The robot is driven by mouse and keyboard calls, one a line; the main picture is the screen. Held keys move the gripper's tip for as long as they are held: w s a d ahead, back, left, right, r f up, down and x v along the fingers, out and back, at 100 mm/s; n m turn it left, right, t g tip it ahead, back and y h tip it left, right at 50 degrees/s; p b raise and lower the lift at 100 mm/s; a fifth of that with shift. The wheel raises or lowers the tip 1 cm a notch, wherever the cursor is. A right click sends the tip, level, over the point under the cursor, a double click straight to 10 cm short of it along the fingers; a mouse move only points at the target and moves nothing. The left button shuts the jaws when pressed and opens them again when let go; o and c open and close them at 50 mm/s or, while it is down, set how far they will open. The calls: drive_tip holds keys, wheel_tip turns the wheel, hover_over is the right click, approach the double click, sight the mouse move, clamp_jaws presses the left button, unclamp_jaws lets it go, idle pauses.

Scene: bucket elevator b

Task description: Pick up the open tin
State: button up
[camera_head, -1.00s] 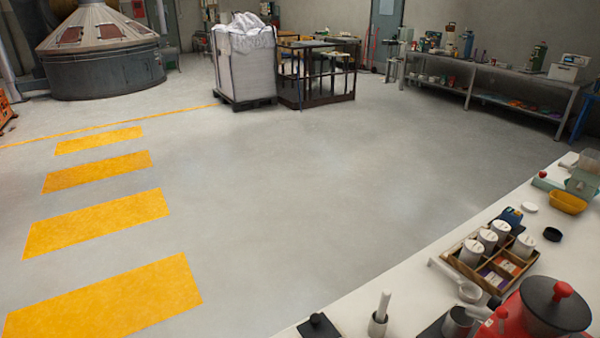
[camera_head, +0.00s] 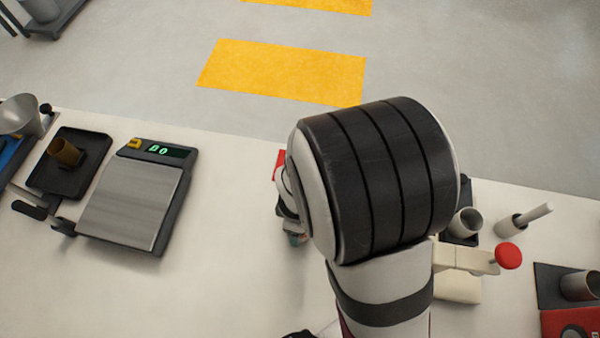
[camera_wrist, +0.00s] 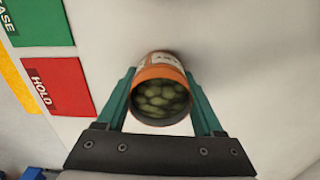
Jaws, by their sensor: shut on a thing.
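The open tin (camera_wrist: 158,70) shows in the wrist view with its mouth facing the camera. It has an orange rim and a pale printed label, and is filled with greenish bean-like pieces. My gripper (camera_wrist: 159,90) is shut on it, with one teal finger on each side. I cannot tell whether the tin touches the table. In the head view my arm hides the tin and most of the gripper; only a bit of teal shows at its lower left.
The wrist view shows a red HOLD card (camera_wrist: 57,86) and a green card (camera_wrist: 40,20) left of the tin. In the head view a scale (camera_head: 130,205) and a black tray (camera_head: 90,150) with a brown cup are left. A grinder-like device (camera_head: 460,260) with a red knob is right.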

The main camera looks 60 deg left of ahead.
clamp_jaws()
drive_tip(key=shift+r, duration=0.1)
drive_tip(key=shift+r, duration=0.25)
drive_tip(key=r, duration=0.4)
drive_tip(key=shift+w+d, duration=0.3)
drive_tip(key=shift+w, duration=0.1)
drive_tip(key=w+d+r, duration=0.6)
drive_tip(key=w+d, duration=0.1)
drive_tip(key=d, duration=0.1)
drive_tip(key=shift+r, duration=0.15)
